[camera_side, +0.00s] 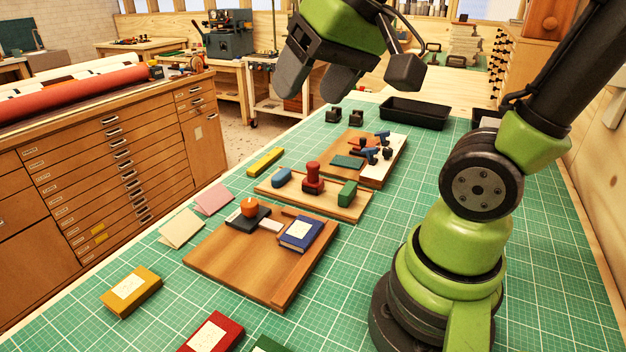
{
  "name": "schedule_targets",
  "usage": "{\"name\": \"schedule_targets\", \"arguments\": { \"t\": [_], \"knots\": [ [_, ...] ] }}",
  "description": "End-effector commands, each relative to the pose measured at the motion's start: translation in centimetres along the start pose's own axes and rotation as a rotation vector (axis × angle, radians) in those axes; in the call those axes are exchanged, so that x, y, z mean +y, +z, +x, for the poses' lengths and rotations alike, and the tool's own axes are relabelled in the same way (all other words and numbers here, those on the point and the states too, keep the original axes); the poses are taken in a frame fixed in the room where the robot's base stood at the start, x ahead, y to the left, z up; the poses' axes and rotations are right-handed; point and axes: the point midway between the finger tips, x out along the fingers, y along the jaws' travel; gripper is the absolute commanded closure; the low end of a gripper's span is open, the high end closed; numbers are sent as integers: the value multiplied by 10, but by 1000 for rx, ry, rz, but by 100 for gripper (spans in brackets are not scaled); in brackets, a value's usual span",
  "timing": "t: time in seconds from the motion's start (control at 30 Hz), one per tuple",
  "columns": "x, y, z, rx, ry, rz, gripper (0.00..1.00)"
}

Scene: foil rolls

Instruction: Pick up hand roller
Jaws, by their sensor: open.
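No tool in this view can be named as the hand roller with certainty. Small dark tools with blue parts (369,155) lie on a white sheet on the back board and could be rollers, but they are too small to tell. A dark block with an orange knob (249,208) sits on the front wooden board. A red knobbed tool (313,179) stands upright on the middle board. My gripper (318,88) is open and empty, high above the table at the top of the view. Its two grey fingers point down to the left, apart from everything on the table.
A blue book (300,234) lies on the front wooden board (232,272). The middle board (338,204) also holds a blue and a green block. Yellow (131,291) and red (212,333) books lie in front. A black tray (415,113) is at the back. The green mat at right is mostly clear.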

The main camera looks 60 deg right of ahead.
Motion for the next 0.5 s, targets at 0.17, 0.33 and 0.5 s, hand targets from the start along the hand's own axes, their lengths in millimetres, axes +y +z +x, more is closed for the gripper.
{"name": "schedule_targets", "arguments": {
  "t": [0.17, 0.33, 0.5],
  "knots": [
    [32, -59, 43, -62, 137, 86, 34],
    [82, -98, 93, -126, 244, 163, 34],
    [145, -115, 145, -193, 328, 233, 34]
  ]
}}
